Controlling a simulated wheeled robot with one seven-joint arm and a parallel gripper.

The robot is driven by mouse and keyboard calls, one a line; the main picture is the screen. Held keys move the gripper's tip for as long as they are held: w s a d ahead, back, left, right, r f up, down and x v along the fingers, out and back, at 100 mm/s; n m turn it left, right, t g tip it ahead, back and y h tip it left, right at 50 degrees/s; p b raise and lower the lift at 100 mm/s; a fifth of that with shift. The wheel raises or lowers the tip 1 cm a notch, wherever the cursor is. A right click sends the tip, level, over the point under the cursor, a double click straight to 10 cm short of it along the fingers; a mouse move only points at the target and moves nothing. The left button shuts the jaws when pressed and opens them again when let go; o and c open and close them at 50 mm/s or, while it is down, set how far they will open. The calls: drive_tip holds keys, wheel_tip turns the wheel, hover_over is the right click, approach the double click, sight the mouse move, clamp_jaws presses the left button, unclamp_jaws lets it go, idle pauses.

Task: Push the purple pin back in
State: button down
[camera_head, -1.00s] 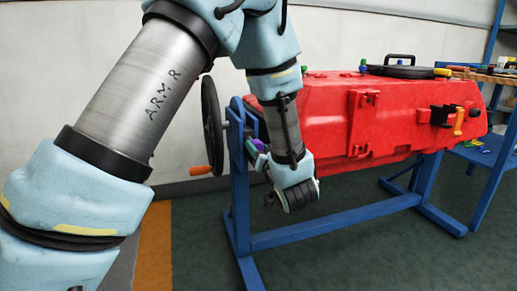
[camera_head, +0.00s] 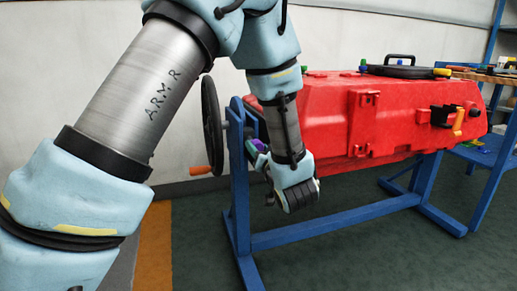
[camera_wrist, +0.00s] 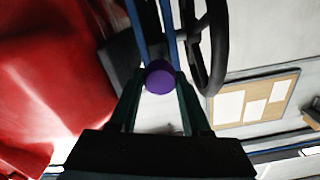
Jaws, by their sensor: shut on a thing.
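The purple pin (camera_wrist: 160,78) shows its round end between the fingertips of my gripper (camera_wrist: 160,90) in the wrist view. My gripper is shut on it. In the head view a small bit of purple (camera_head: 253,151) shows beside the blue stand post, left of my wrist; my wrist hides most of the gripper there. How deep the pin sits cannot be told.
The red tank (camera_head: 330,110) rests on a blue stand (camera_head: 240,190). A black handwheel (camera_head: 211,125) with an orange handle (camera_head: 200,170) is left of the post. A blue shelf (camera_head: 485,155) stands at the right. The floor in front is clear.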

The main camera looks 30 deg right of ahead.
drive_tip(key=shift+w+d+r+p, duration=0.1)
drive_tip(key=shift+w+d+p, duration=0.1)
drive_tip(key=shift+w, duration=0.9)
drive_tip(key=shift+w+d+p, duration=0.1)
drive_tip(key=shift+w+p, duration=0.1)
drive_tip(key=shift+w, duration=0.9)
drive_tip(key=shift+c, duration=1.8)
unclamp_jaws()
drive_tip(key=s+a+p, duration=0.1)
drive_tip(key=s, duration=0.9)
drive_tip(key=shift+s+a, duration=0.2)
drive_tip(key=shift+s, duration=0.15)
